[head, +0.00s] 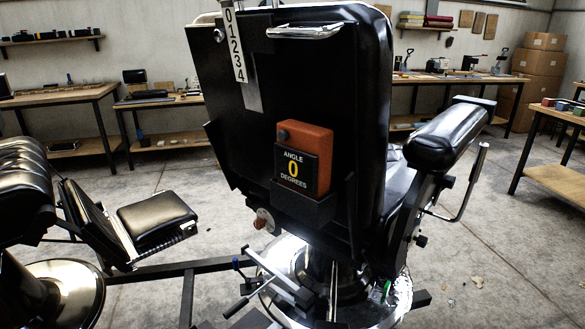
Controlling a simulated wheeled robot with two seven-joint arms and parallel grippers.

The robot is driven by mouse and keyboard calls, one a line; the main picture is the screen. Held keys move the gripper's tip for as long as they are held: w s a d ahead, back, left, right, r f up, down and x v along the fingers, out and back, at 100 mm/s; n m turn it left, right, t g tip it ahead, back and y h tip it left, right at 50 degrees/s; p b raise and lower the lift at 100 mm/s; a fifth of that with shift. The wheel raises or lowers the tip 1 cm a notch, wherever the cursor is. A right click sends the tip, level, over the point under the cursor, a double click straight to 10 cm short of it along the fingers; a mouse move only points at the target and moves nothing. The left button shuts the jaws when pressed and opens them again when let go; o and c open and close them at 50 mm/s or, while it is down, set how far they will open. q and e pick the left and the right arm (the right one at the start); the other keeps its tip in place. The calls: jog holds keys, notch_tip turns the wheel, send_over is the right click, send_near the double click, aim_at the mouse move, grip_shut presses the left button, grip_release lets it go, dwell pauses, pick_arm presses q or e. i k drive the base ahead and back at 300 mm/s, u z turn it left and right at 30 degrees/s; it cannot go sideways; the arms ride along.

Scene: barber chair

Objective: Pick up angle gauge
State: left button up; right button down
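The angle gauge (305,157) is an orange-red box with a black face reading "ANGLE 0 DEGREES". It sits upright in a small black holder (296,207) on the back of the black barber chair (235,120). Its lower end is hidden by the holder. Its front and top are uncovered. Neither of my grippers shows in the head view.
A numbered scale strip (237,45) and a chrome handle (304,31) are on the upper chair back. A padded armrest (447,136) sticks out right. Another black chair (155,216) stands left. Workbenches line the walls. Concrete floor (500,255) is open at right.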

aim_at(303, 163)
jog(key=k, duration=1.3)
jog(key=u, duration=0.85)
jog(key=i, duration=1.7)
jog(key=z, duration=0.5)
